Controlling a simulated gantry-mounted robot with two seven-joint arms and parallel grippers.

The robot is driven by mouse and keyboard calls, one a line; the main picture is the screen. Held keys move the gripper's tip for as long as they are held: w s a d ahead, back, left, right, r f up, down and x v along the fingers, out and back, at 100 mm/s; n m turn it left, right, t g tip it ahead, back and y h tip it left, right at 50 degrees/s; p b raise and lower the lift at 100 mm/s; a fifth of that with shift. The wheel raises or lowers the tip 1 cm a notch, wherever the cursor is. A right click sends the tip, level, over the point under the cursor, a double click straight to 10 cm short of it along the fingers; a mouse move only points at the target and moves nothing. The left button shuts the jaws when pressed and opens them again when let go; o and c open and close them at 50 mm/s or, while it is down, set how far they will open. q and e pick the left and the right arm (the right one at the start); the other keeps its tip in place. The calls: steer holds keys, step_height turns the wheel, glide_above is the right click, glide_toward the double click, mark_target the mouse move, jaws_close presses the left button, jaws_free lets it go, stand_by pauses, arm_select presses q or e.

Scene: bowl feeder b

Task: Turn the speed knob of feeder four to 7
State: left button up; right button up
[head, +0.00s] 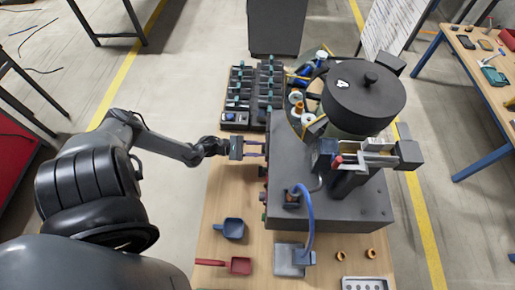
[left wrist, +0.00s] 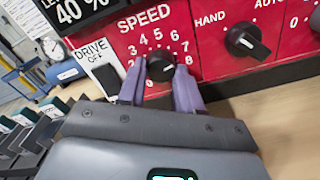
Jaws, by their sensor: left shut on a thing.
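Feeder four (head: 364,97) stands on the bench, a dark bowl with a white 4 on its lid, above a grey base box. Its red control panel (left wrist: 125,42) faces left and fills the upper left wrist view. The black speed knob (left wrist: 160,68) sits under the word SPEED, ringed by white numbers. My left gripper (head: 258,149) reaches the panel from the left. In the left wrist view its purple fingers (left wrist: 158,88) are shut on the speed knob, one on each side. A small light mark shows on the knob; its exact setting is unclear. My right gripper is not in view.
In the left wrist view a HAND/AUTO switch (left wrist: 246,42) lies right of the speed knob. A DRIVE OFF label (left wrist: 97,54) is at left. On the bench are a blue scoop (head: 229,229), a red scoop (head: 238,266) and a dark rack (head: 238,97).

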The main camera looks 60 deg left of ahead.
arm_select(q)
steer(key=o, duration=1)
steer(key=shift+o, duration=0.2)
steer(key=v, duration=1)
steer(key=shift+s+b, duration=0.35)
steer(key=shift+b, duration=0.1)
steer(key=shift+a, duration=0.15)
